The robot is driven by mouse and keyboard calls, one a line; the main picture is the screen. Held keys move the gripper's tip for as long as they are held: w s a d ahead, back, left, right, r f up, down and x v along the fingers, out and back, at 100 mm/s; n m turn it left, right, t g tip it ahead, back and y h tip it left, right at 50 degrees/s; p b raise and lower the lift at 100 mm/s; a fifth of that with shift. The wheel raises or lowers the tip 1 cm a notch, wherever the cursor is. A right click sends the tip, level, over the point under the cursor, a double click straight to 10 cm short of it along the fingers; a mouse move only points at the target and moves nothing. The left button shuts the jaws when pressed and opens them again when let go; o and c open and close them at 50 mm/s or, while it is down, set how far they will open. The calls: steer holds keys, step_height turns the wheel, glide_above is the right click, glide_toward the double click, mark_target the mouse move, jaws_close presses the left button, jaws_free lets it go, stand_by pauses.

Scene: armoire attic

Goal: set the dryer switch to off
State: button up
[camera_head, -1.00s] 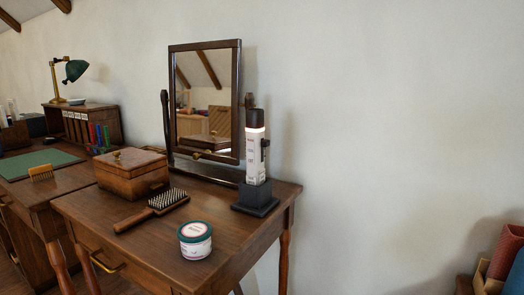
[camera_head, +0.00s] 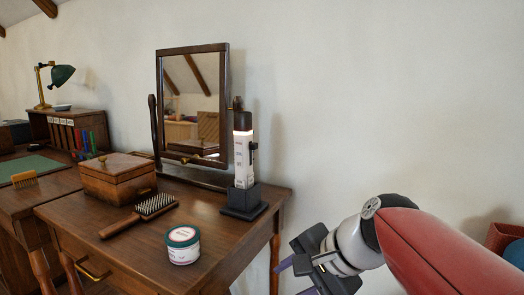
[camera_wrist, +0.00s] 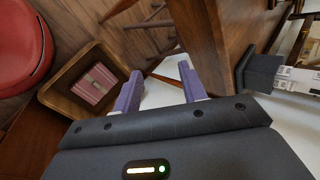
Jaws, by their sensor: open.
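The dryer (camera_head: 243,160) stands upright in a dark square stand (camera_head: 244,201) at the right end of the dressing table. It has a white body with small unreadable print, a glowing band and a dark top. A small black switch-like part (camera_head: 253,146) sticks out on its right side; its setting cannot be read. In the wrist view the dryer's white body (camera_wrist: 300,78) and stand (camera_wrist: 258,70) lie sideways at the right edge. My gripper (camera_head: 292,278) is open and empty, low and right of the table, apart from the dryer. Its purple fingers (camera_wrist: 160,86) show in the wrist view.
On the dressing table (camera_head: 215,225) are a mirror (camera_head: 222,105), a wooden box (camera_head: 115,180), a hairbrush (camera_head: 153,206) and a round jar (camera_head: 183,245). The wall right of the dryer is bare. A red stool (camera_wrist: 20,45) shows in the wrist view.

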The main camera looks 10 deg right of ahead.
steer(key=w+r+m+t+y, duration=0.1)
steer(key=w+r+m+y, duration=0.3)
steer(key=w+r+m, duration=0.45)
steer(key=m+t+y+b, duration=0.2)
steer(key=m+t+y, duration=0.2)
steer(key=m+y, duration=0.15)
glide_toward(257, 146)
steer(key=x, duration=0.8)
steer(key=shift+a+r, duration=0.2)
jaws_close()
steer(key=shift+f, duration=0.1)
